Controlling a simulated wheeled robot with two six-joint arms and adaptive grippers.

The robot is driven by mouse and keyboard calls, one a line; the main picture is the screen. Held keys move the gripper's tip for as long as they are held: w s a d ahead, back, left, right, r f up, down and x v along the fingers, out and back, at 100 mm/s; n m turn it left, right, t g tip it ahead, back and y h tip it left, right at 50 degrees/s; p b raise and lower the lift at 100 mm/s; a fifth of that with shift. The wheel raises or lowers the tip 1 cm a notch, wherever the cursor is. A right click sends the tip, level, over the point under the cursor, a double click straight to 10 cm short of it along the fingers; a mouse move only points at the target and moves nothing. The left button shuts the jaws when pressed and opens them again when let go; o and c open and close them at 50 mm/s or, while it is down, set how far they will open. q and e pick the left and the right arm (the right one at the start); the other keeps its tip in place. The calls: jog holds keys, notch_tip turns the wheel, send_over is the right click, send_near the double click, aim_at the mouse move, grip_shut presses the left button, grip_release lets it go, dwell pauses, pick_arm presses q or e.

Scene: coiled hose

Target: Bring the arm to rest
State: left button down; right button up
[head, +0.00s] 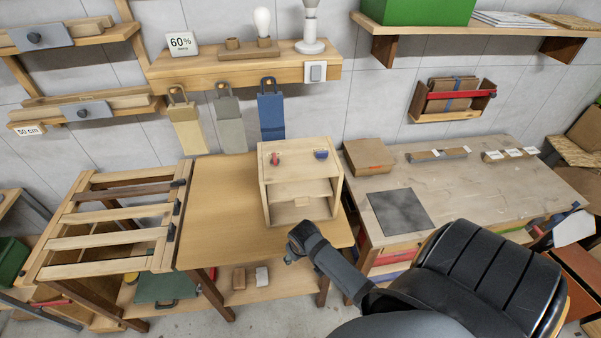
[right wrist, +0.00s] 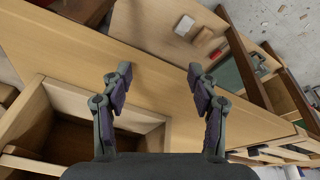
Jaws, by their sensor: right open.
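My right arm (head: 340,268) reaches in from the bottom right of the head view. Its gripper (head: 293,250) is at the front edge of the wooden table (head: 220,210), just in front of the small wooden cabinet (head: 300,150). In the right wrist view the gripper (right wrist: 160,82) has its two fingers spread apart, with nothing between them. The table's edge lies beyond the fingertips there, and an open cabinet compartment (right wrist: 65,130) shows at lower left. My left arm and left gripper are not in the head view.
A slatted wooden rack (head: 110,215) adjoins the table on the left. A workbench (head: 470,190) with a dark plate (head: 400,212) stands to the right. A lower shelf (head: 225,290) holds small blocks.

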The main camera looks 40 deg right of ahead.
jog(key=shift+s+f, duration=0.45)
jog(key=shift+f, duration=0.1)
jog(key=shift+a, duration=0.1)
jog(key=s+a+r+n, duration=0.1)
jog(key=s+a+r, duration=0.1)
jog(key=s+r, duration=0.35)
jog(key=s+a+r, duration=0.2)
jog(key=r, duration=0.6)
notch_tip(320, 180, down, 28)
jog(key=s+d+r+b, duration=0.1)
jog(key=s+d+b, duration=0.15)
jog(key=b, duration=0.25)
jog(key=s+f+g+b, duration=0.1)
jog(key=s+f+b, duration=0.1)
jog(key=s+f, duration=0.7)
jog(key=s+d+f+g+b, duration=0.1)
jog(key=s+f+b, duration=0.1)
jog(key=s+f, duration=0.8)
notch_tip(320, 180, down, 5)
jog(key=shift+d, duration=0.3)
